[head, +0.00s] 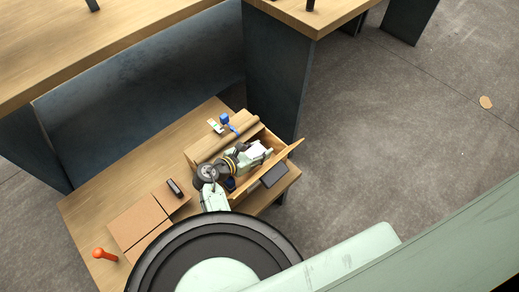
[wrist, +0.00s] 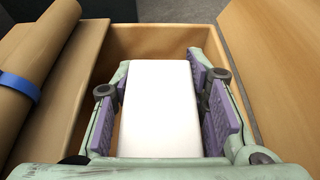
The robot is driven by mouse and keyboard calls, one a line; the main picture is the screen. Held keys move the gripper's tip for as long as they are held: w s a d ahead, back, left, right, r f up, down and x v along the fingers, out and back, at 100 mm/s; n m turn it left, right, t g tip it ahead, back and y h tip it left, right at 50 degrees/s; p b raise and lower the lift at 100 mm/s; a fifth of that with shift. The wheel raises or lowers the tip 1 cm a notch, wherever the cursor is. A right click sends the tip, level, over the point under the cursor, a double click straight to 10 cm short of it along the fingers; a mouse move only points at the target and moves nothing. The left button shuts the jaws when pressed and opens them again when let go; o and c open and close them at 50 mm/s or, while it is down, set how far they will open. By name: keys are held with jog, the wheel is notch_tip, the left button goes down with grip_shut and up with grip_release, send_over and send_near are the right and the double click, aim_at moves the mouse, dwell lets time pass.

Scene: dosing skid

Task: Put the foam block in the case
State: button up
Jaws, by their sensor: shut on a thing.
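The white foam block (wrist: 160,105) is between the purple pads of my gripper (wrist: 163,80), and my gripper is shut on it. In the head view my gripper (head: 254,153) holds the pale block over the open wooden case (wrist: 165,38). The case's inner floor and walls show beyond the block in the wrist view. From these views I cannot tell whether the block touches the case floor. In the head view my arm hides part of the case.
A brown roll (wrist: 38,60) with a blue band (wrist: 20,86) lies left of the opening. A wooden panel (wrist: 270,60) rises on the right. A dark flat item (head: 274,174), cardboard pieces (head: 137,222) and an orange knobbed object (head: 103,254) are on the bench (head: 92,203).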

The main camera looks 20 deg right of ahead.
jog(key=shift+f, duration=0.55)
jog(key=o, duration=0.7)
jog(key=shift+r, duration=0.1)
jog(key=shift+r, duration=0.35)
jog(key=v, duration=1.2)
jog(key=shift+b, duration=0.45)
jog(key=shift+r, duration=0.15)
